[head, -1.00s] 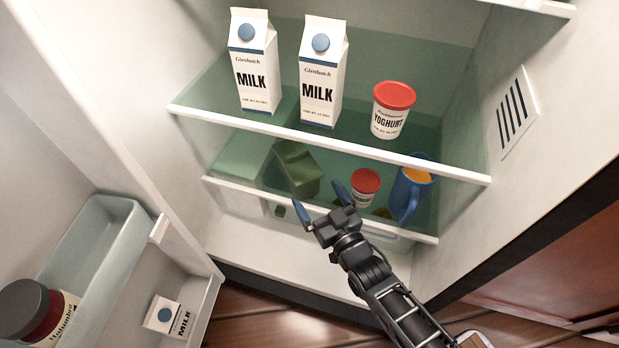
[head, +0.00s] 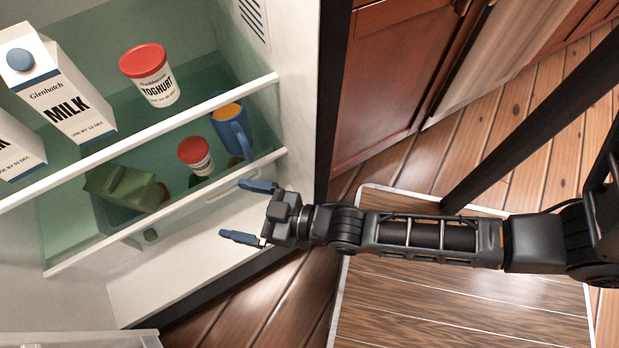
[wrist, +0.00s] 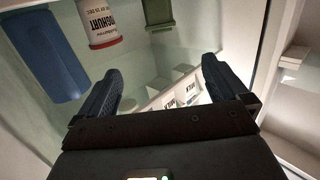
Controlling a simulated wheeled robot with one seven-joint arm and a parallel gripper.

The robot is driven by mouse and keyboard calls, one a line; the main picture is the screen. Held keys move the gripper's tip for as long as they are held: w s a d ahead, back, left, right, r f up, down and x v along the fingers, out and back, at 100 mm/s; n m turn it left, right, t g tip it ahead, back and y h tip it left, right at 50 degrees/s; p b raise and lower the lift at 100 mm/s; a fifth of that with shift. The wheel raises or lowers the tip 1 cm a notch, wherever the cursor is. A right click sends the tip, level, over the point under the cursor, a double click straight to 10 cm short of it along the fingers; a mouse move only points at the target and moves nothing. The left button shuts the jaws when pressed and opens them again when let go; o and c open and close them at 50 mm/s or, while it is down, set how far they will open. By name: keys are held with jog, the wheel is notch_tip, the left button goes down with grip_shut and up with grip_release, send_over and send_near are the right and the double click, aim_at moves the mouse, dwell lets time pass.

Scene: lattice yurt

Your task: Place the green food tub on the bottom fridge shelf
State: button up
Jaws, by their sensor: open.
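The green food tub (head: 125,190) sits on the lower glass shelf (head: 270,158) of the open fridge, left of a small red-lidded yoghurt pot (head: 195,155) and a blue mug (head: 231,130). It is seen partly through the glass of the shelf above. My gripper (head: 249,212) is open and empty, in front of and to the right of the tub, near the lower shelf's front edge. In the wrist view, the tub (wrist: 158,14) shows at the top beyond the fingers (wrist: 160,78), apart from them.
The upper shelf (head: 255,92) holds milk cartons (head: 62,85) and a larger yoghurt pot (head: 150,75). In the wrist view the blue mug (wrist: 40,55) is left of the yoghurt pot (wrist: 98,22). A wooden cabinet (head: 385,80) stands right of the fridge. The fridge floor (head: 190,260) is mostly clear.

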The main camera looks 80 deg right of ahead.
jog(key=s+r+g, duration=0.2)
jog(key=s+r, duration=1.6)
jog(key=r, duration=0.1)
jog(key=shift+s, duration=0.15)
jog(key=shift+a, duration=0.1)
